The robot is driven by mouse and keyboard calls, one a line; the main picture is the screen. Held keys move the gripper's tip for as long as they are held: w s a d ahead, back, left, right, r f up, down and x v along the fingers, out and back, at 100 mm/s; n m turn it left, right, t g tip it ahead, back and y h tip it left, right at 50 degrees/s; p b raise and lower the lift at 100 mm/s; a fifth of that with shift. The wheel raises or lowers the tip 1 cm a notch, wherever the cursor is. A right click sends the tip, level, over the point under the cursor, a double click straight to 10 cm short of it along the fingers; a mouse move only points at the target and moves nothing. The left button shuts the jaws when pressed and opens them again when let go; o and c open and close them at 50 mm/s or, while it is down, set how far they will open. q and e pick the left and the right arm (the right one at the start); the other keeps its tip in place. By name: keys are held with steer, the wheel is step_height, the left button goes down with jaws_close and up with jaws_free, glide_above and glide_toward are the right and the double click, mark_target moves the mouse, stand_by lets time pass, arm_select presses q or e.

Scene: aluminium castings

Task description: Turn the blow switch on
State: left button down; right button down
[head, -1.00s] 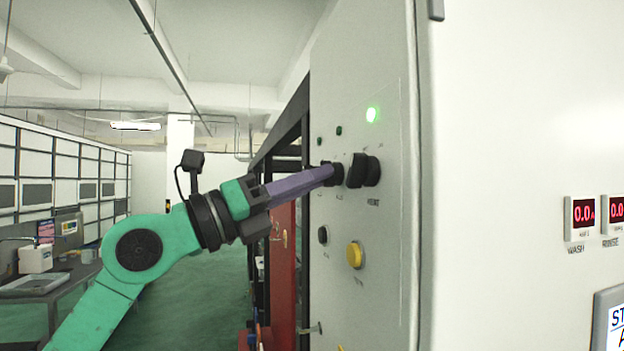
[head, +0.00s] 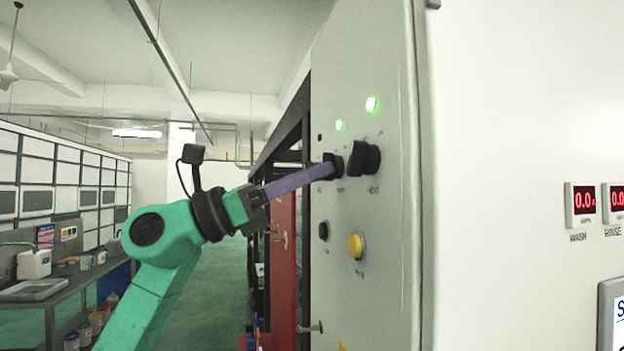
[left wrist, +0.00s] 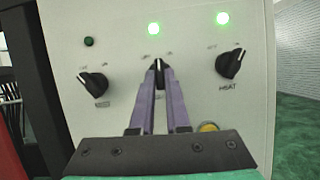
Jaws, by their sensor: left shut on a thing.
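A grey control panel (head: 385,215) carries three black rotary switches in a row. My left gripper (head: 328,171), with purple fingers, is shut on the middle switch (left wrist: 159,65), whose handle stands about upright. The lamp (left wrist: 153,29) above it glows green. The right switch, labelled HEAT (left wrist: 231,63), tilts up-right under a lit green lamp (left wrist: 222,18). The left switch (left wrist: 93,84) tilts up-left under a dark lamp (left wrist: 88,42). The middle label is mostly hidden by the fingers and the left one is blurred, so I cannot read which is the blow switch. My right gripper is out of view.
Below the switches are a yellow button (head: 356,246) and a black button (head: 323,231). Red digital displays (head: 583,212) are on the white cabinet face at right. A workbench (head: 40,300) stands at far left, with open green floor between it and the panel.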

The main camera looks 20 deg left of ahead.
arm_select(q)
steer(key=shift+w+a+r+m+g+h+p, duration=0.1)
steer(key=shift+m+g+h+p, duration=0.1)
steer(key=shift+m+g, duration=0.75)
steer(key=shift+w+f+m+g+h+p, duration=0.1)
steer(key=shift+m+g+h+p, duration=0.15)
steer(key=shift+m, duration=1.25)
steer(key=shift+a+r+m+g+h+p, duration=0.15)
steer(key=shift+m+g, duration=0.55)
steer(key=shift+m, duration=0.55)
steer(key=shift+d+m, duration=0.1)
steer(key=shift+m, duration=0.2)
steer(key=c, duration=0.9)
jaws_free()
